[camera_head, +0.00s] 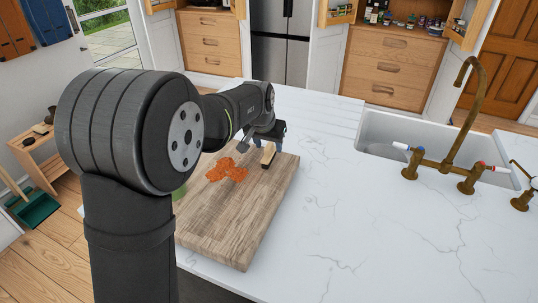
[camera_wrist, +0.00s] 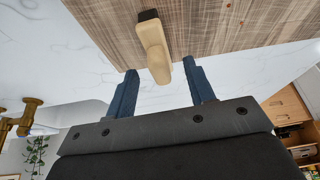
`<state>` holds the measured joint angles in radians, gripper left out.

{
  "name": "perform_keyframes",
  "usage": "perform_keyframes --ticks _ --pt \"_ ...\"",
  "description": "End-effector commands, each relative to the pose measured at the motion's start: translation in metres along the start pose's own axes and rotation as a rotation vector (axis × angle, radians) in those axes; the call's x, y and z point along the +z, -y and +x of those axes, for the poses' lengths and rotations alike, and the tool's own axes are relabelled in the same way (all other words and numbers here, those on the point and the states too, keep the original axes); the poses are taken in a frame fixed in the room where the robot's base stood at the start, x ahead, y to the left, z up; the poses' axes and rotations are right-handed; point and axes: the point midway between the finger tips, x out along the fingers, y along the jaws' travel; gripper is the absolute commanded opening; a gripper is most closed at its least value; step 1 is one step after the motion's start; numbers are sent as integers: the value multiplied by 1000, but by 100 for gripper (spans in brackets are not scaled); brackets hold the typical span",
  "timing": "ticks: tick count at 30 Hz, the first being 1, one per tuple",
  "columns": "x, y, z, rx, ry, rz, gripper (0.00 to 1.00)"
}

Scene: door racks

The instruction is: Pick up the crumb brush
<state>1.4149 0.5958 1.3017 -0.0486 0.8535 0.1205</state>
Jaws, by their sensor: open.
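The crumb brush (camera_wrist: 155,50) has a pale wooden handle and a dark end, and it lies on the wooden cutting board (camera_wrist: 215,22). In the head view the brush (camera_head: 268,154) is near the far right edge of the board (camera_head: 230,225). My gripper (camera_wrist: 160,68) is open, with one blue finger on each side of the handle's near end. I see no finger touching the brush. In the head view my gripper (camera_head: 270,138) is just beyond the brush and partly hidden by my arm.
Orange crumbs (camera_head: 227,171) lie on the board left of the brush. A sink (camera_head: 400,135) with a brass faucet (camera_head: 470,110) is at the right. The white counter (camera_head: 350,230) right of the board is clear. A green item (camera_head: 180,192) is partly hidden behind my arm.

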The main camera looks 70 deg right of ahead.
Motion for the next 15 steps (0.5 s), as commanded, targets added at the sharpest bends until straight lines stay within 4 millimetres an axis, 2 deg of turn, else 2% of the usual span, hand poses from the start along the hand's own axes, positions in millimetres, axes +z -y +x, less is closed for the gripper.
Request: perform_keyframes --ticks 3,7,14,15 --pt "0 0 20 0 3 0 49" --pt "0 0 36 0 1 0 49" --pt "0 0 38 0 0 0 49" --pt "0 0 38 0 0 0 41"
